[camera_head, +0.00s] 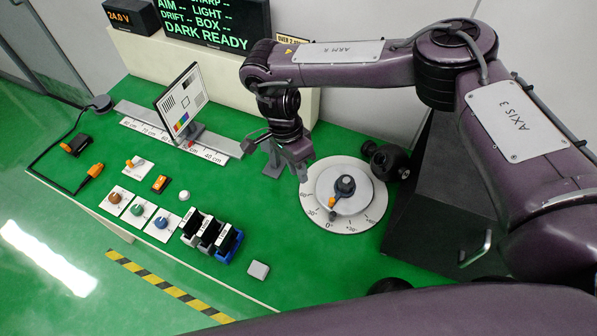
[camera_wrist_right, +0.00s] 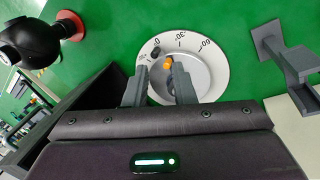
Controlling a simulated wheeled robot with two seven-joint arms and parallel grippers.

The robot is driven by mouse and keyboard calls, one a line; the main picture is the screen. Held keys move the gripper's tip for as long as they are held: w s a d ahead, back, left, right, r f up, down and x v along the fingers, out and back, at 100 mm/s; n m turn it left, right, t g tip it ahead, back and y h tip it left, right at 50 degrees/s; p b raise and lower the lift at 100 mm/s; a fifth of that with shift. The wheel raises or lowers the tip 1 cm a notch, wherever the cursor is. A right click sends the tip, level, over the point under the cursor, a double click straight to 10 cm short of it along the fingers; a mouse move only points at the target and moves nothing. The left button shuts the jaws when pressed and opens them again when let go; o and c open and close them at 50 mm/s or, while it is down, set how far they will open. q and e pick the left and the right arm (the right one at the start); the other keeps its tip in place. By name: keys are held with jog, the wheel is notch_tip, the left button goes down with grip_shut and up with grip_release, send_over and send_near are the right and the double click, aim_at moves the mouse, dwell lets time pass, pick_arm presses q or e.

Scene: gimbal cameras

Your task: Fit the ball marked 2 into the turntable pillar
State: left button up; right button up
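The turntable (camera_head: 371,208) is a white dial plate with degree marks around a grey disc; the wrist view shows it too (camera_wrist_right: 212,72). At its centre in the head view stands a short dark pillar (camera_head: 345,184) with an orange part low on its near side. In the wrist view the orange part (camera_wrist_right: 168,63) shows just beyond my fingertips. My right gripper (camera_head: 303,172) hangs left of the pillar in the head view, its fingers (camera_wrist_right: 157,72) apart with no object seen between them. A black ball-shaped unit (camera_head: 389,161) sits behind right of the turntable; no number 2 is readable. My left gripper is out of view.
A grey bracket (camera_wrist_right: 290,60) stands beside the turntable. A ruled rail with a test chart (camera_head: 181,103) lies further left. Knobs (camera_head: 162,221), a rack of dark modules (camera_head: 211,237) and a grey block (camera_head: 259,270) stand at front left. Green bench is clear in front of the turntable.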

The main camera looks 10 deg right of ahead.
jog(key=d+b+v, duration=0.1)
jog(key=v, duration=0.5)
jog(key=shift+a, duration=0.55)
jog(key=shift+r, duration=0.15)
